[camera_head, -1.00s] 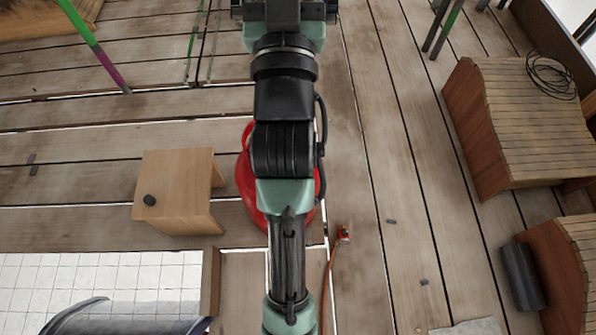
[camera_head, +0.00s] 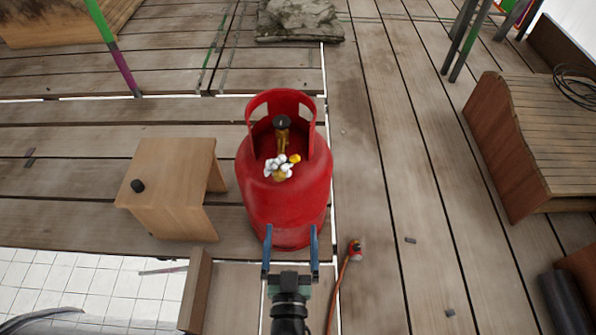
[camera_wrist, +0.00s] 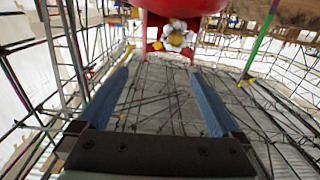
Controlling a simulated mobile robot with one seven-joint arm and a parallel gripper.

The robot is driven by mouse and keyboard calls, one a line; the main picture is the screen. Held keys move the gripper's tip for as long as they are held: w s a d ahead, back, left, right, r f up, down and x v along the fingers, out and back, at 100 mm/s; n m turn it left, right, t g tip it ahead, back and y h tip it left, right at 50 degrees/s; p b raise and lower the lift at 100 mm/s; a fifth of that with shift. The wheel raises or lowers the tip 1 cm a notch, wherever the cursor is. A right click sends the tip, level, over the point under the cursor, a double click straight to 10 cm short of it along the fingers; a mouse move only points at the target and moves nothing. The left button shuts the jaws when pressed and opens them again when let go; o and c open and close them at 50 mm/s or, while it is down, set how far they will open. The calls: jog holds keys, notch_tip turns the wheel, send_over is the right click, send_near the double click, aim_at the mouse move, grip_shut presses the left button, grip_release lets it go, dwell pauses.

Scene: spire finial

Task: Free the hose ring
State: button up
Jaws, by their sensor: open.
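A red gas cylinder (camera_head: 290,205) stands upright on the deck in the head view, with an open collar around its brass valve. A white lobed knob (camera_head: 279,168) with a yellow piece sits on the valve. An orange hose (camera_head: 337,290) with a red end fitting (camera_head: 355,249) lies on the boards to the right. I cannot pick out a hose ring for certain. My gripper (camera_head: 290,230) is open and empty, its blue fingers overlapping the cylinder's base in the picture. In the wrist view my gripper (camera_wrist: 160,77) shows nothing held; the red cylinder (camera_wrist: 180,6) and white knob (camera_wrist: 176,40) are beyond.
A wooden stool (camera_head: 170,190) with a dark lump on it stands left of the cylinder. A grey stone block (camera_head: 298,20) lies behind. A slatted bench (camera_head: 535,130) with a black coil (camera_head: 577,85) stands right. Boards between cylinder and bench are mostly clear.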

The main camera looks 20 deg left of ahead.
jog(key=b+x, duration=0.3)
jog(key=x, duration=0.6)
jog(key=shift+w+b, duration=0.3)
